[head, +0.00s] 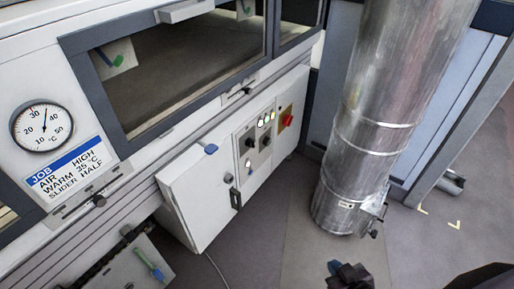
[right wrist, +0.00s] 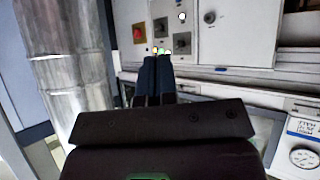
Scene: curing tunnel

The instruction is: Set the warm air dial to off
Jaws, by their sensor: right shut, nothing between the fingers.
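The control panel (head: 257,148) on the white machine front carries two dark dials, an upper-left one (head: 250,142) and one to its right (head: 265,142). The labels are too small to read, so I cannot tell which is the warm air dial or where it points. In the right wrist view, which is turned over, the dials show as dark squares, one (right wrist: 160,24) beside another (right wrist: 184,39). My right gripper (head: 335,267) is shut and empty, low over the floor and apart from the panel. Its fingers (right wrist: 155,62) are together. My left gripper is not in view.
A large metal duct (head: 365,120) stands right of the panel. A red switch (head: 287,120) sits on the panel's right end. A job card (head: 70,168) reads air high, warm 35 °C, slider half; a round thermometer (head: 41,127) is above it. Floor before the panel is clear.

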